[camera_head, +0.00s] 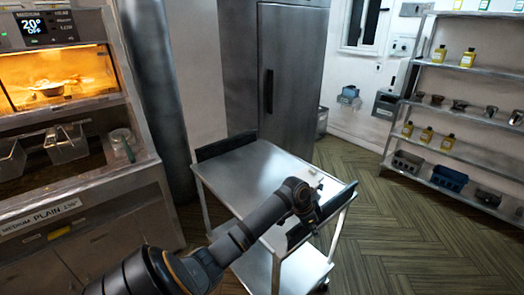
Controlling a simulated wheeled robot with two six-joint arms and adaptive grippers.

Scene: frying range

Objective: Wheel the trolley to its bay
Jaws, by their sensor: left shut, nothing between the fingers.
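The steel trolley (240,178) stands on the floor in the middle of the head view. It has a flat upper shelf, a lower shelf (300,268) and a black bar at each end, one at the back left (226,146) and one at the right (342,203). My left arm reaches in from the bottom left across the trolley's near side. My left gripper (314,212) is at the right-hand bar, shut with nothing between its fingers. Its fingertips are small and partly hidden, so I cannot tell whether they touch the bar. My right gripper is out of view. I cannot make out a marked bay.
A lit frying or warming unit (60,80) with baskets stands at the left. A tall steel cabinet (292,80) stands behind the trolley. A shelf rack (455,120) with bottles and bowls is at the right. The wood-pattern floor (400,235) right of the trolley is clear.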

